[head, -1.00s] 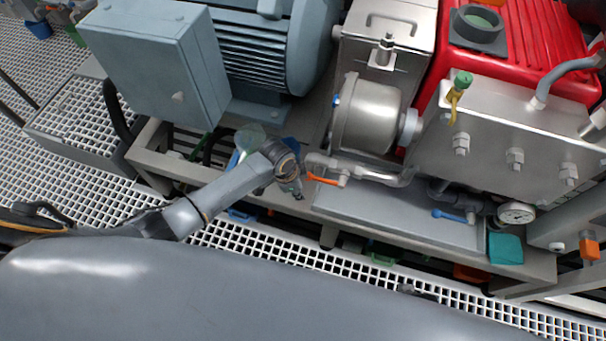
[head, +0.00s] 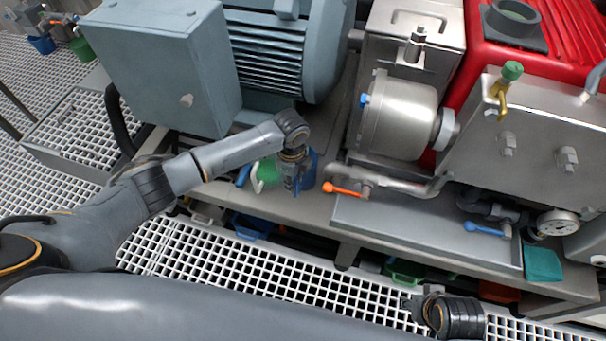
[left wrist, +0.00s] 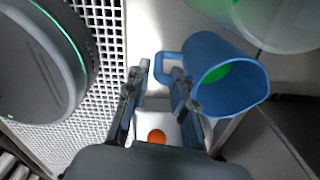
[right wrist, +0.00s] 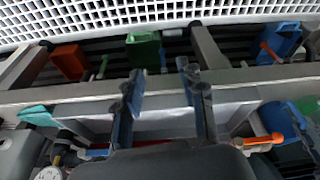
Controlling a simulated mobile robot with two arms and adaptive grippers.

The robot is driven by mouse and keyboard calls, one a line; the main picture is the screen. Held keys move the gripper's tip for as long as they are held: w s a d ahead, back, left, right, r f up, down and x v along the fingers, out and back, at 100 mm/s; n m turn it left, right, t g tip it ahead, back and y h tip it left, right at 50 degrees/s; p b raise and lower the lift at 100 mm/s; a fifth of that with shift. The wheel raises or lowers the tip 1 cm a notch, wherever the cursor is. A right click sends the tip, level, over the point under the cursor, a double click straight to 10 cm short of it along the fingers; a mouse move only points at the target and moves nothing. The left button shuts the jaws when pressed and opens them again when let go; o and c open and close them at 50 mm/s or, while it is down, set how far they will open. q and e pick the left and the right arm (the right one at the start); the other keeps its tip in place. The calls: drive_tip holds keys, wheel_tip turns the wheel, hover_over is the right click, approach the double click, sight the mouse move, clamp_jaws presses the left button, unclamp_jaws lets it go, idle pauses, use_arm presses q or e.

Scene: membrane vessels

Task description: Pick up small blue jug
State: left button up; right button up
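A blue jug (head: 309,165) stands on the grey frame ledge below the motor, partly hidden behind my left gripper (head: 293,188). In the left wrist view the jug (left wrist: 228,78) is tilted in the picture, its open mouth to the lower right and green showing inside. Its handle (left wrist: 163,68) points toward the space between the fingertips of my left gripper (left wrist: 158,76). These fingers are apart; I cannot tell whether they touch the handle. My right gripper (right wrist: 162,72) is open and empty, over the front edge of the frame.
A green vessel (head: 267,172) stands left of the jug. An orange-handled valve (head: 343,189) lies close on the right. Another blue container (head: 252,226) and a green one (head: 404,273) sit on the lower level. The motor (head: 275,50) rises behind. White grating (head: 230,265) lies in front.

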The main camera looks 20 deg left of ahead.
sight(296, 197)
use_arm(q)
wheel_tip(296, 197, down, 6)
drive_tip(key=shift+d+f+b, duration=0.1)
drive_tip(key=shift+d+b, duration=0.05)
drive_tip(key=shift+b, duration=0.95)
clamp_jaws()
use_arm(e)
drive_tip(key=v, duration=0.7)
drive_tip(key=shift+r, duration=0.2)
drive_tip(key=shift+w+d, duration=0.1)
